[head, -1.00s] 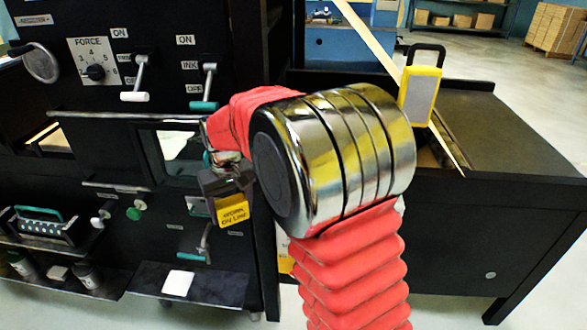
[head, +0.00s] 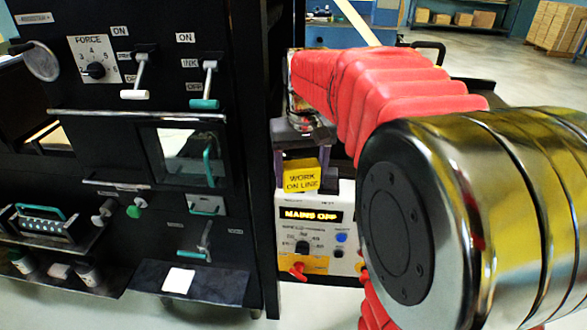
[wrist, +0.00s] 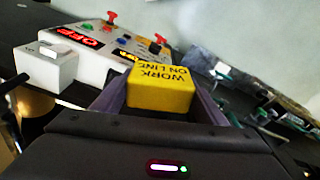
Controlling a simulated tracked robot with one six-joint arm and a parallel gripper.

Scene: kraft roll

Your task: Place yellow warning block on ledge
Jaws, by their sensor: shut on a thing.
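The yellow warning block (head: 301,177), lettered "WORK ON LINE", is between the two fingers of my gripper (head: 298,165). In the wrist view the block (wrist: 161,89) fills the space between the purple-grey fingers, its lettering upside down. My gripper is shut on it. In the head view the block is held in front of the top of a white control box (head: 318,222) with a lit "MAINS OFF" display. I cannot tell how far apart block and box are.
The black machine (head: 150,235) with levers and a force dial stands at the left. A low black shelf (head: 225,286) juts from it, with a white card (head: 178,281) on top. In the wrist view a small white box (wrist: 45,66) sits beside the control panel (wrist: 105,40).

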